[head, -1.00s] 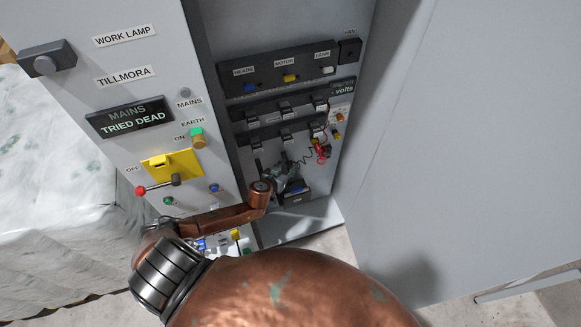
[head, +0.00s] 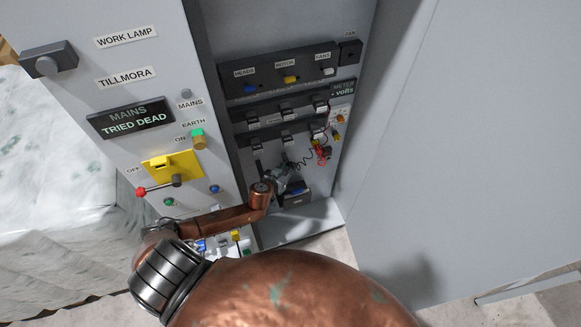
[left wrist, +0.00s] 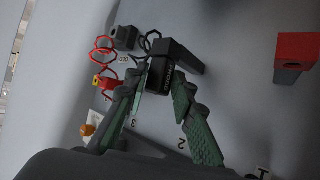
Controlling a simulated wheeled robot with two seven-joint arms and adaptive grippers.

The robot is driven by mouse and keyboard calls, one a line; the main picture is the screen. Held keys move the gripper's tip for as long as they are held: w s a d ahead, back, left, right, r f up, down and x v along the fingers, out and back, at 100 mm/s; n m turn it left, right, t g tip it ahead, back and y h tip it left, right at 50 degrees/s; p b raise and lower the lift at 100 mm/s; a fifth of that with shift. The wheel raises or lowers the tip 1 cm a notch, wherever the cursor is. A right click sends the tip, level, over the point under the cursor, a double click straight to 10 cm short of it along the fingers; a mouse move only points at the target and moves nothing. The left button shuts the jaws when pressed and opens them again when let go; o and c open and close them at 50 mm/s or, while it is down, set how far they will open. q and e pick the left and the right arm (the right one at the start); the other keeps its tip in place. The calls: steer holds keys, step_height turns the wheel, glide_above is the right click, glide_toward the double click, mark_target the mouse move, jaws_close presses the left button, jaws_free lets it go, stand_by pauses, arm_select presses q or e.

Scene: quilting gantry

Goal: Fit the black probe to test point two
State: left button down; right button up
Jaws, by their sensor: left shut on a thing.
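My left gripper (head: 284,174) reaches into the open cabinet, low in front of its back panel. In the left wrist view its green-padded fingers (left wrist: 160,88) are closed on the black probe (left wrist: 159,76), a dark block with small white lettering. A dark arm-like piece sticks out from the probe to the right. Labels 3 (left wrist: 134,122), 2 (left wrist: 181,143) and 1 (left wrist: 263,172) show on the panel around the fingers. The test point at label 2 cannot be made out, and I cannot tell whether the probe touches anything. My right gripper is out of view.
A red probe (head: 323,153) with a curled lead sits to the right of my gripper. The volts meter (head: 343,88) is above it. Rows of switches cross the panel overhead. The cabinet's side wall closes off the right. A red block (left wrist: 296,52) shows in the wrist view.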

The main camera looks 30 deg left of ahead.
mark_target(289, 164)
arm_select(q)
steer(key=shift+r+p, duration=0.65)
steer(key=shift+r, duration=0.2)
steer(key=shift+r+p, duration=0.75)
steer(key=shift+r, duration=0.05)
steer(key=shift+s+d, duration=0.1)
steer(key=s+d+p, duration=0.1)
steer(key=s+d, duration=0.4)
steer(key=shift+d, duration=0.4)
stand_by(0.5)
